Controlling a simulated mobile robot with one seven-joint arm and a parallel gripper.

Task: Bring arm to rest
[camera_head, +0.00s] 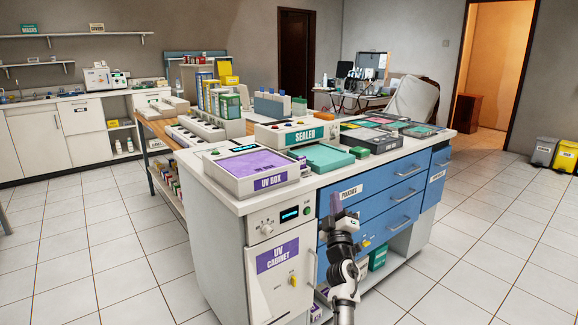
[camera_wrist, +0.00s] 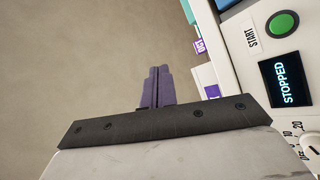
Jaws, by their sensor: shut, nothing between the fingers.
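My gripper (camera_head: 336,203) is shut and empty. In the head view it points up in front of the cabinet's blue drawers, beside the UV cabinet (camera_head: 273,285). My arm comes up from the bottom edge below it. In the wrist view the purple fingers of my gripper (camera_wrist: 157,72) are pressed together with nothing between them. To their right is the UV cabinet's control panel, with a green start button (camera_wrist: 283,23) and a display (camera_wrist: 286,82) reading STOPPED.
The worktop above carries a UV box (camera_head: 262,172), a sealer (camera_head: 298,134) and a teal pad (camera_head: 325,158). Blue drawers (camera_head: 395,196) with bar handles lie close behind my gripper. Open tiled floor (camera_head: 480,255) lies to the right. Two bins (camera_head: 556,153) stand at the far right.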

